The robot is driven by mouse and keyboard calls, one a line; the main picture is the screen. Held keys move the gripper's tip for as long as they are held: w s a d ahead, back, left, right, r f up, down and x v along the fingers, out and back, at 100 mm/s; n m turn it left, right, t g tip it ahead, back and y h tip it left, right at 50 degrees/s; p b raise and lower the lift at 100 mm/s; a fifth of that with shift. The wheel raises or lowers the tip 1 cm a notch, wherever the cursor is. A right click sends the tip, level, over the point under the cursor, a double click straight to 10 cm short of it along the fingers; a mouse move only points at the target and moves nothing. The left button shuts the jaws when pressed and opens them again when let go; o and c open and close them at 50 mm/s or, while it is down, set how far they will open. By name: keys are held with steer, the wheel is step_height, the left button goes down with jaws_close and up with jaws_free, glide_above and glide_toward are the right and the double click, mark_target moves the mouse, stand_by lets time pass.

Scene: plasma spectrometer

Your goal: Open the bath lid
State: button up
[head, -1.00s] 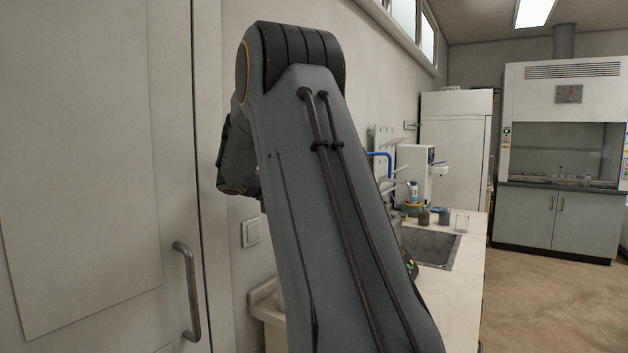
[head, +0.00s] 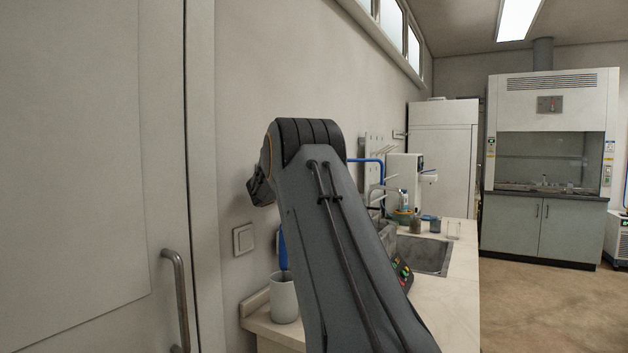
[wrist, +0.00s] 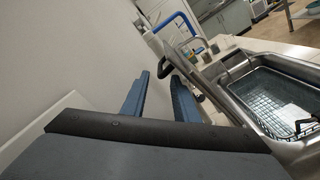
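The bath (wrist: 285,100) is a steel basin at the right of the wrist view. Its inside shows, with a wire rack (wrist: 270,100) under what looks like clear liquid. A steel plate (wrist: 213,70) that looks like the lid stands raised along the basin's left side, seen nearly edge-on. A black handle (wrist: 164,62) shows beside it. My gripper (wrist: 156,78) has two blue fingers, spread apart with wall showing between them. The fingertips are close to the black handle; I cannot tell if they touch it. In the head view my arm hides most of the bath; its coloured buttons (head: 402,273) show.
A grey mug (head: 284,297) stands on the counter left of my arm, near the wall. A sink (head: 424,254) and small jars (head: 425,224) lie beyond. A cabinet door with a handle (head: 178,300) is close at left. Floor at right is clear.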

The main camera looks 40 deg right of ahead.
steer(key=shift+p+x, duration=0.35)
steer(key=shift+x, duration=1.15)
jaws_close()
steer(key=shift+r, duration=0.1)
